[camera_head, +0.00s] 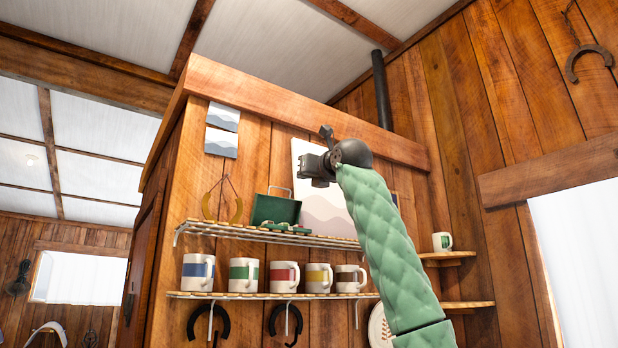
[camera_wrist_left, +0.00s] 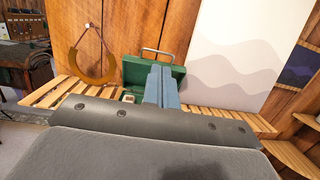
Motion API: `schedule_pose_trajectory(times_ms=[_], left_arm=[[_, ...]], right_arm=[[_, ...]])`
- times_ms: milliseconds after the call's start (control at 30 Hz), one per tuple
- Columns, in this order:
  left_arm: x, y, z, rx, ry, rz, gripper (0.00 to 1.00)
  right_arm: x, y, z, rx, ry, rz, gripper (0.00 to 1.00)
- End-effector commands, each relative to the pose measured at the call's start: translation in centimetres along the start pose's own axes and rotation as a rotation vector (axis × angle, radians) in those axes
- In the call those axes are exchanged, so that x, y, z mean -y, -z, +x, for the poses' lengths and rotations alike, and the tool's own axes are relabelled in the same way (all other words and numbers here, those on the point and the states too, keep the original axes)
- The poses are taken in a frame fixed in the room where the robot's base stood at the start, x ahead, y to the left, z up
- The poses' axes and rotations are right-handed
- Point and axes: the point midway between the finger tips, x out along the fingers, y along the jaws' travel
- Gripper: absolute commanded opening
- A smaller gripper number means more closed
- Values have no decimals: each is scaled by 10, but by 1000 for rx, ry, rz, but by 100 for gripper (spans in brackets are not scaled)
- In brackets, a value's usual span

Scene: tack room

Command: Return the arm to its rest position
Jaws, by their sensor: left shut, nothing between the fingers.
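My left gripper (camera_head: 308,168) is raised in front of the upper shelf in the head view, at the end of my green padded arm. In the left wrist view its two blue-grey fingers (camera_wrist_left: 162,84) are together, with nothing between them. Behind them stands an open green case (camera_wrist_left: 133,72) with a metal handle. The case also shows on the upper slatted shelf in the head view (camera_head: 272,209), left of the gripper. The fingers hide part of the case in the wrist view, and I cannot judge the gap. My right gripper is not in view.
Several striped mugs (camera_head: 243,274) line the lower shelf. A green-striped mug (camera_head: 442,241) stands on a small shelf to the right.

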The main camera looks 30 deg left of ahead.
Motion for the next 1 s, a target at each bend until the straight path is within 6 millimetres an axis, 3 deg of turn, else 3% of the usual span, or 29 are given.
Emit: schedule_pose_trajectory(times_ms=[300,633,767,1000], left_arm=[[0,-6,-18,-1,0,1,0],[4,-1,-17,5,-8,14,0],[20,22,-11,39,-47,73,0],[66,91,-3,168,-155,276,0]], right_arm=[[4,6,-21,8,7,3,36],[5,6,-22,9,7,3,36],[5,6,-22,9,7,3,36],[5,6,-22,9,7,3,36]])
